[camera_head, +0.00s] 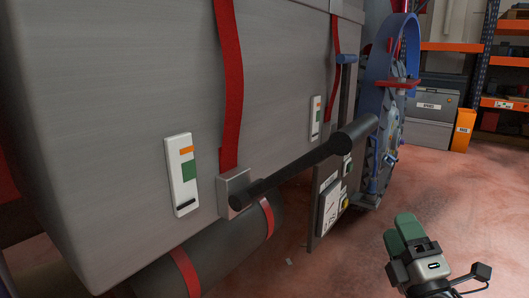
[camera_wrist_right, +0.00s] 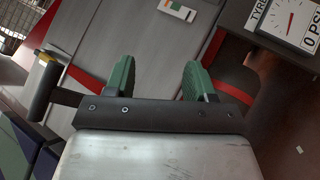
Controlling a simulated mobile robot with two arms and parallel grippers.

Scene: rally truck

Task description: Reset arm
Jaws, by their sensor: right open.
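My right gripper (camera_head: 405,230) is at the lower right of the head view, over the reddish floor and to the right of the grey truck box (camera_head: 120,100). In the right wrist view its two green fingers (camera_wrist_right: 160,78) stand apart with nothing between them, so it is open and empty. It looks clear of the truck. My left gripper is in neither view.
A black lever (camera_head: 305,162) sticks out from the box's side. Red straps (camera_head: 228,80) run down it. A dark panel with a gauge card (camera_head: 329,205) and a blue wheel-like frame (camera_head: 385,100) stand further back. Orange shelves (camera_head: 455,46) are behind. The floor (camera_head: 450,200) around my gripper is clear.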

